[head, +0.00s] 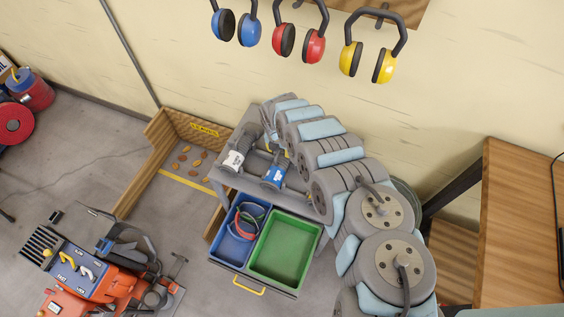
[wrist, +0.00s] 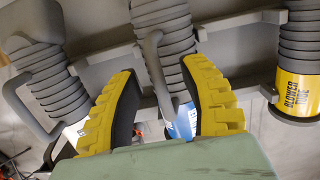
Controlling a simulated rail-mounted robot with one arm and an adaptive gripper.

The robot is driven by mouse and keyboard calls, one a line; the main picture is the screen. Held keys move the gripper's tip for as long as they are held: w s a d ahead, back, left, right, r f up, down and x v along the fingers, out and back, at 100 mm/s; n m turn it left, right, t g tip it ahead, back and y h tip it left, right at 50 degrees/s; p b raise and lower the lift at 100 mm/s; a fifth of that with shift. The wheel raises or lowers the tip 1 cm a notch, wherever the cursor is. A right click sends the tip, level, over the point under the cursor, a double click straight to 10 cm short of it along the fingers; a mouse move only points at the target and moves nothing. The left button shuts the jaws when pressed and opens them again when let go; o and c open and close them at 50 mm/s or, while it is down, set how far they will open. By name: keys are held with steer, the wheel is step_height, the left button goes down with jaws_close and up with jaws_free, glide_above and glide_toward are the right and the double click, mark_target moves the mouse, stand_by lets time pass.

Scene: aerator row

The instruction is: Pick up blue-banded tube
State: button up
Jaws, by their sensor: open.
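The blue-banded tube (head: 274,176) lies on the grey cart top in the head view, a dark ribbed tube with a blue and white band. My gripper (wrist: 160,70) has yellow ridged fingers. It is open and over this tube, with a finger on each side in the picture. I cannot tell whether they touch it. My arm hides most of the gripper in the head view.
A white-banded tube (head: 236,158) lies left of it, and a yellow-banded tube (wrist: 297,90) lies to the right. A drawer below holds a blue bin (head: 226,250) with rings and an empty green bin (head: 280,250). Earmuffs (head: 313,45) hang on the wall. An orange machine (head: 90,275) stands lower left.

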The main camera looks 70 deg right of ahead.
mark_target(283, 162)
jaws_close()
steer(key=shift+r, duration=0.1)
stand_by(0.3)
steer(key=shift+r, duration=1.7)
steer(key=s+a+r+p, duration=0.9)
steer(key=p, duration=0.5)
steer(key=shift+s+a+r, duration=0.25)
steer(key=shift+s+a, duration=0.1)
steer(key=shift+a, duration=0.05)
